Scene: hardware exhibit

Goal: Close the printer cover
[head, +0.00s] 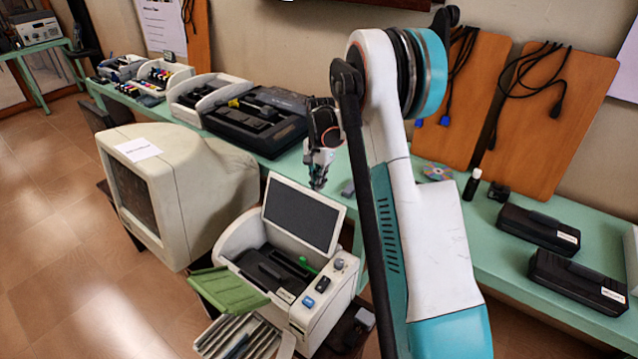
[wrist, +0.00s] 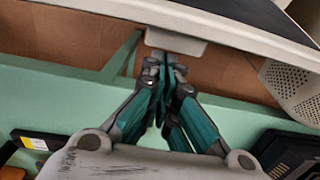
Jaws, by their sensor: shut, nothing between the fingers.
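The white printer (head: 318,303) stands in the middle of the head view, with its dark interior exposed. Its cover (head: 302,216), a dark panel in a white frame, is raised and tilted back. My gripper (head: 318,184) is shut and empty, pointing down just behind the cover's top edge. In the wrist view the closed fingertips (wrist: 172,55) are at a pale tab on the cover's rim (wrist: 178,40). They overlap the tab there; I cannot tell whether they touch it. The cover's dark panel also shows in the wrist view (wrist: 262,14).
A bulky old monitor (head: 185,190) stands left of the printer. A green flap (head: 228,291) sticks out at the printer's front. Behind is a green table (head: 470,235) with a black machine (head: 258,120) and dark boxes (head: 538,228). My arm covers the area right of the printer.

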